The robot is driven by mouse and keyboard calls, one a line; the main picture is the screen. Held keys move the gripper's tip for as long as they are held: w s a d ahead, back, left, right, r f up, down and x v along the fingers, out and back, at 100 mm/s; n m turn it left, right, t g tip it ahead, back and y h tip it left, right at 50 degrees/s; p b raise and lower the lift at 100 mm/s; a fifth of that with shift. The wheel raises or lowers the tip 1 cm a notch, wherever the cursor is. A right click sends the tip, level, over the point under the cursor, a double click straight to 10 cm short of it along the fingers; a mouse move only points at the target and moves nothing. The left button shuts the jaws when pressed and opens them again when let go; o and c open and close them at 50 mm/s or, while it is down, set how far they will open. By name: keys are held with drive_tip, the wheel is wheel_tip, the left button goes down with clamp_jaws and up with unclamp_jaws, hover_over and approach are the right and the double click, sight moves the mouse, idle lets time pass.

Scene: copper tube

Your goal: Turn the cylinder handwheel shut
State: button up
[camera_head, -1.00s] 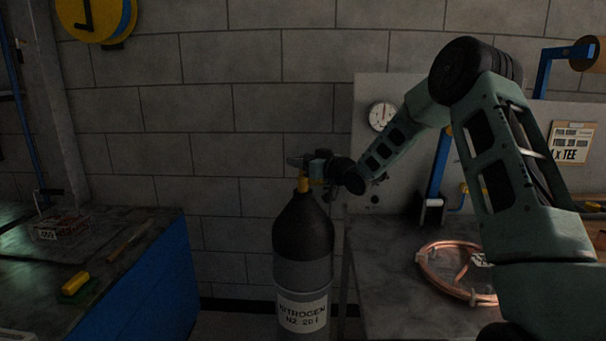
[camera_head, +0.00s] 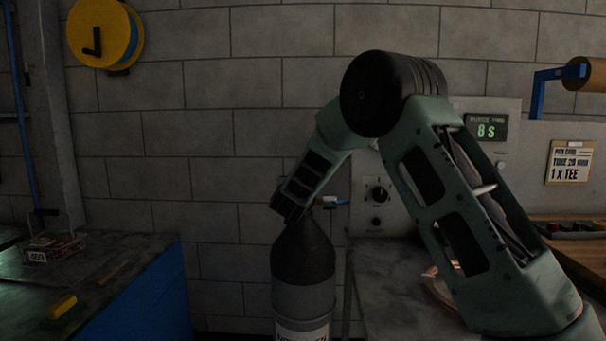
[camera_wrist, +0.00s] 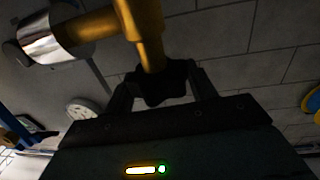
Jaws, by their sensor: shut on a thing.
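The nitrogen cylinder (camera_head: 303,262) stands upright, dark on its shoulder with a lighter band below. In the wrist view its brass valve (camera_wrist: 147,32) comes down from the top, with a chrome fitting (camera_wrist: 45,38) at the left. The dark lobed handwheel (camera_wrist: 162,84) sits at the end of the brass stem. My gripper (camera_wrist: 163,88) is shut on the handwheel, with one finger on each side of it. In the head view my arm hides the handwheel, the fingers and most of the valve.
A blue bench (camera_head: 150,290) with a yellow block (camera_head: 62,306) is at the left. A workbench (camera_head: 385,265) with a partly hidden copper coil (camera_head: 437,285) stands right of the cylinder. A control panel (camera_head: 408,215) behind it has a display (camera_head: 487,127) reading 8 S.

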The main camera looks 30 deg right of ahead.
drive_tip(key=m+g+h+p, duration=0.2)
drive_tip(key=p, duration=0.1)
drive_tip(key=m+g+h+p, duration=0.1)
drive_tip(key=g, duration=0.1)
drive_tip(key=shift+w+a+r+m+h+p, duration=0.1)
drive_tip(key=shift+r+m+h+p, duration=0.2)
drive_tip(key=shift+f+m+g+h+p, duration=0.1)
drive_tip(key=shift+m+g+h+p, duration=0.6)
drive_tip(key=shift+m+g, duration=0.6)
drive_tip(key=shift+f+m+g+h+p, duration=0.1)
drive_tip(key=shift+m+g+h+p, duration=0.6)
drive_tip(key=shift+g, duration=1.1)
drive_tip(key=shift+m+g, duration=0.3)
drive_tip(key=o, duration=1)
drive_tip(key=shift+d, duration=0.2)
drive_tip(key=shift+a, duration=0.1)
